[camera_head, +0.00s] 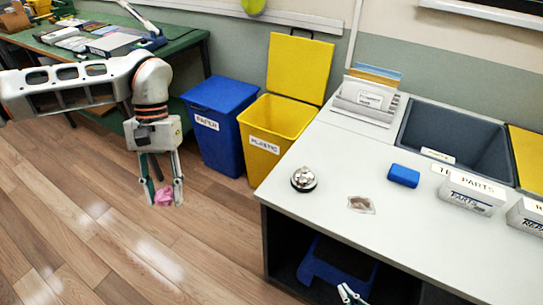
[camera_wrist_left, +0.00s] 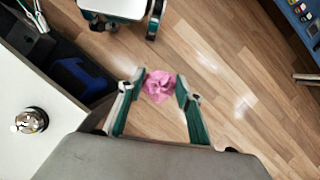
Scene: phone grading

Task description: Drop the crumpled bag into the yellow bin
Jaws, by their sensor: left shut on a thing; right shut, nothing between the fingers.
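The crumpled bag (camera_head: 164,196) is a small pink wad held between the fingertips of my left gripper (camera_head: 162,198). In the left wrist view the bag (camera_wrist_left: 160,80) sits between the two green-and-white fingers, with wooden floor behind it. The gripper points down over open floor, left of and in front of both bins. The yellow bin (camera_head: 262,145) carries a PLASTIC label, and its lid stands raised at the back. The blue bin is between my left gripper and the yellow bin. My right gripper (camera_head: 351,294) shows only partly at the bottom edge, shut and empty.
The blue bin (camera_head: 219,138) labelled PAPER has its lid down. A white table (camera_head: 335,165) right of the bins bears a silver bell (camera_head: 304,179), a small clear packet (camera_head: 361,205) and a blue block (camera_head: 403,176). A green workbench (camera_head: 185,40) stands behind my left arm.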

